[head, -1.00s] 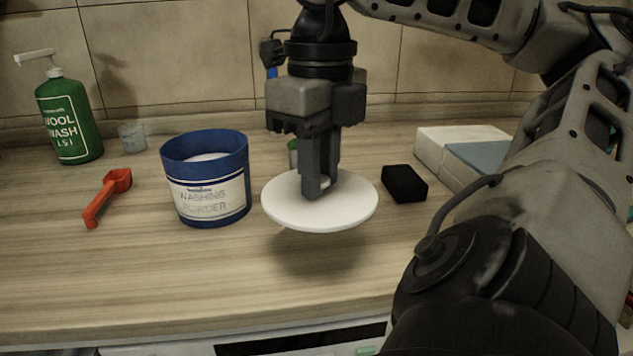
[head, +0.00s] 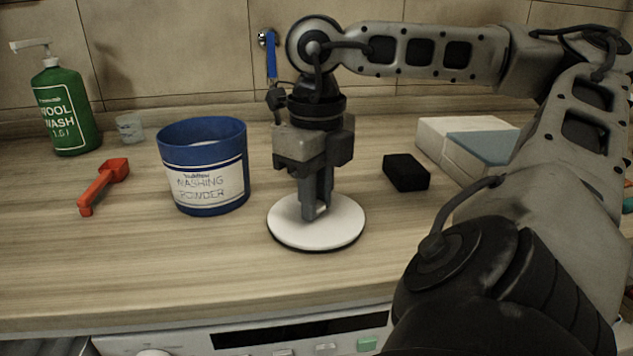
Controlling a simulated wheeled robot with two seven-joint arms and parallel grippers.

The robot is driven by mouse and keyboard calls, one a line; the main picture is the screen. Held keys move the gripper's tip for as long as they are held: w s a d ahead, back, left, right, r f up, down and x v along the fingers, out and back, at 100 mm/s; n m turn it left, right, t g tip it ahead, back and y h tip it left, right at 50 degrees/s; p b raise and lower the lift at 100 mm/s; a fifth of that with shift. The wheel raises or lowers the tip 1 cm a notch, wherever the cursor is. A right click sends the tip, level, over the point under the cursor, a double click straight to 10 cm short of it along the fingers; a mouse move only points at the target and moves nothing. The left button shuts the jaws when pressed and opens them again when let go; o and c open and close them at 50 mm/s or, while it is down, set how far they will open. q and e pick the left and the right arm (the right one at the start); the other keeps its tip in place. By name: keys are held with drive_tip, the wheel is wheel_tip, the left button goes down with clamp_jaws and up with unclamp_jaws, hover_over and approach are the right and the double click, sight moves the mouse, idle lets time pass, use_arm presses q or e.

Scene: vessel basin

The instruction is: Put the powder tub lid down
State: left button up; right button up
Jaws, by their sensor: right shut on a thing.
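The powder tub lid (head: 340,228) is a flat white disc. It lies level at the worktop surface, with only a thin dark shadow along its front edge; I cannot tell for sure whether it touches. My right gripper (head: 315,212) points straight down and is shut on the lid's small middle handle, which its fingers mostly hide. The blue washing powder tub (head: 205,168) stands open to the left of the lid, with white powder showing inside. My left gripper is not in view.
A black block (head: 406,172) and a white box with a blue top (head: 450,150) are right. The worktop (head: 180,270) in front is clear.

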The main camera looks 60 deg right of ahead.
drive_tip(key=shift+f, duration=0.25)
drive_tip(key=o, duration=0.9)
drive_tip(key=shift+o, duration=0.2)
drive_tip(key=shift+r, duration=0.4)
use_arm(q)
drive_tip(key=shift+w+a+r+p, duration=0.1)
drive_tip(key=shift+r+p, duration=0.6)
drive_tip(key=shift+p, duration=1.15)
use_arm(e)
wheel_tip(320, 180, up, 12)
drive_tip(key=shift+f, duration=0.15)
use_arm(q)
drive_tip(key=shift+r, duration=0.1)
